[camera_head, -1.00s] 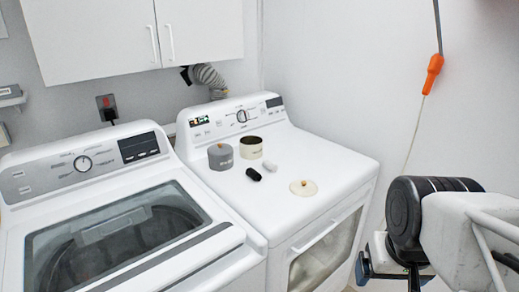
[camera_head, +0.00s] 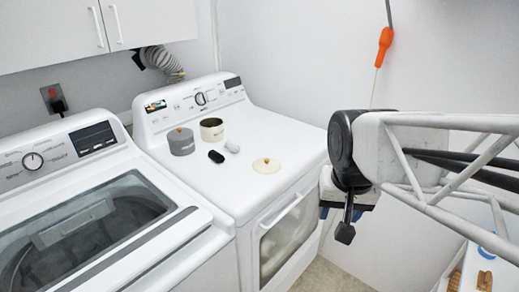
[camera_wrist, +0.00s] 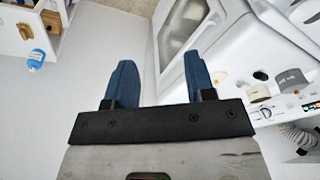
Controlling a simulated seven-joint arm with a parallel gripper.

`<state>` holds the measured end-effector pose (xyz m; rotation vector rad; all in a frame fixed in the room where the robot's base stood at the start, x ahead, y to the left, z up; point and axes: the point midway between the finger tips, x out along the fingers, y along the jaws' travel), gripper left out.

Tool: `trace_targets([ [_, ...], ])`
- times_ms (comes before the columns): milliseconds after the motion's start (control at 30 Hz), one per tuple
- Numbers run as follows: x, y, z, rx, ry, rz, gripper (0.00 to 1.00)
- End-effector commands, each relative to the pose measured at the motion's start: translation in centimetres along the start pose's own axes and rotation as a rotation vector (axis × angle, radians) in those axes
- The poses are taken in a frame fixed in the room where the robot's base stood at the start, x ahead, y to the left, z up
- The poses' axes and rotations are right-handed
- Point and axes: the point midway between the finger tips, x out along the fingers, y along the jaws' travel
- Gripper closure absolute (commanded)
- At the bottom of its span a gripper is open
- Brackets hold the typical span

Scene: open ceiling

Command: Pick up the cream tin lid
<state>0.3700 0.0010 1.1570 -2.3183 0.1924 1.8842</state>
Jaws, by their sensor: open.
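The cream tin lid (camera_head: 267,165) lies flat on the white dryer top (camera_head: 290,133), near its front edge, with a small knob on it. In the wrist view the pale round shape beside the right finger looks like the lid (camera_wrist: 218,77). The open cream tin (camera_head: 212,130) stands farther back on the dryer. My gripper (camera_wrist: 160,80) is open and empty, its two blue fingers apart. In the head view it hangs right of the dryer, clear of the lid, partly hidden by my arm.
A grey lidded canister (camera_head: 181,141), a black object (camera_head: 216,156) and a small white object (camera_head: 232,146) sit behind the lid. A washer (camera_head: 95,235) stands left. A wall is close behind my arm, with an orange-handled cord (camera_head: 385,40).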

Motion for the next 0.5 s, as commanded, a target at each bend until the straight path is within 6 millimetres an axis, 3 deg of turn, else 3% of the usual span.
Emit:
trace_targets([
  [500, 1.2, -4.3, -12.6, 0.388, -0.060, 0.017, 0.50],
])
